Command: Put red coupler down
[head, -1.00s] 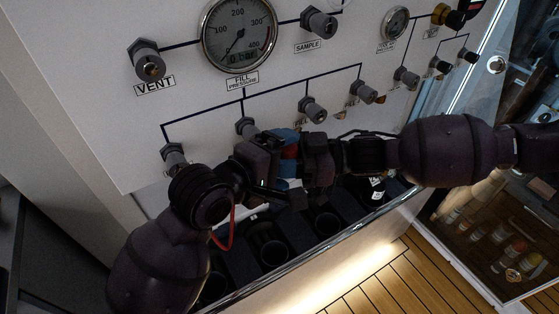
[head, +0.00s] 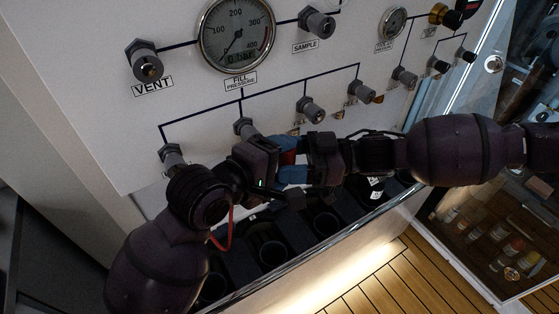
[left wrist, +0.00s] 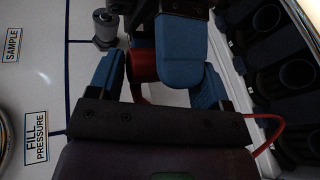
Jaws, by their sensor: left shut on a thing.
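In the left wrist view the red coupler (left wrist: 143,66) lies between the blue fingers of my left gripper (left wrist: 158,80). My left gripper (head: 276,160) is shut on it in front of the panel's lower left. My right gripper (head: 300,160) faces it from the right, close against it. A blue finger of my right gripper (left wrist: 181,50) shows beside the coupler; its grip on the coupler is unclear.
The white panel (head: 95,110) behind carries a fill pressure gauge (head: 235,33) and several fittings, including the vent fitting (head: 145,65). Below my grippers is a dark rack with several round holders (head: 273,252). A glass-fronted cabinet (head: 490,235) stands at right.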

